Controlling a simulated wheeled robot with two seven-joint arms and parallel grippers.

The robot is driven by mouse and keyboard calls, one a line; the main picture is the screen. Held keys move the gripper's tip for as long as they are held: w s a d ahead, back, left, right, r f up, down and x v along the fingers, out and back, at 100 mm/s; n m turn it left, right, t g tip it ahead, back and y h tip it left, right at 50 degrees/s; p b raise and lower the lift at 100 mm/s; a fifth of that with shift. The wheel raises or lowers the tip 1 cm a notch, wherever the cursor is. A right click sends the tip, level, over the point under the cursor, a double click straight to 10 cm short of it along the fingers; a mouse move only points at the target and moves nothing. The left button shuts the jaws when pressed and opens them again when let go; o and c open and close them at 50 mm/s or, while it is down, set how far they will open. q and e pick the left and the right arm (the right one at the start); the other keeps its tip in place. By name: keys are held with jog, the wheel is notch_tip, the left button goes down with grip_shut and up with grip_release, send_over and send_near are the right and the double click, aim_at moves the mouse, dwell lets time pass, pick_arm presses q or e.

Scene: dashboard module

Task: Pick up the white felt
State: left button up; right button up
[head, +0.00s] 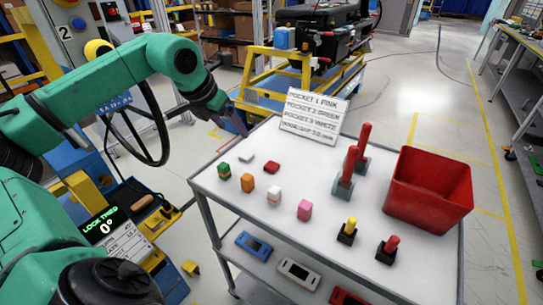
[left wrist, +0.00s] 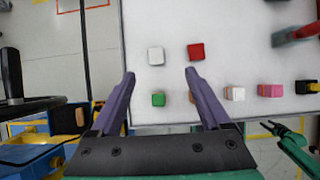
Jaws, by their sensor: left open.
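In the left wrist view the white felt (left wrist: 156,56) lies beyond and between my fingertips, apart from both. A white block (head: 274,195) with a pinkish part stands in the row nearer the front. My left gripper (head: 238,122) is above the table's far left edge, higher than the felt; its purple fingers (left wrist: 160,73) are spread and empty in the left wrist view.
A red piece (head: 271,167) lies close beside the felt. Green (head: 223,170), orange (head: 247,182) and pink (head: 304,209) blocks stand in front. Red-handled tools (head: 345,185), a red bin (head: 428,190) and a lettered sign (head: 313,114) occupy the table's right and back.

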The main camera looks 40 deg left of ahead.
pick_arm(q)
jog(key=p, duration=0.2)
send_near(246, 155)
jog(key=a, duration=0.1)
jog(key=x, duration=0.1)
jog(key=p+x, duration=0.1)
jog(key=x, duration=0.1)
jog(key=shift+w+d+r, duration=0.1)
jog(key=shift+d, duration=0.25)
jog(key=x, duration=0.2)
jog(key=p+x, duration=0.1)
jog(key=x, duration=0.1)
jog(key=shift+d+f, duration=0.2)
jog(key=shift+a+f, duration=0.15)
jog(key=shift+f, duration=0.25)
jog(key=shift+r, duration=0.1)
jog(key=c, duration=1.1)
grip_shut()
pick_arm(e)
notch_tip(246, 155, up, 5)
jog(key=s+a, duration=0.2)
jog(key=shift+s+a, duration=0.25)
jog(key=shift+s, duration=0.15)
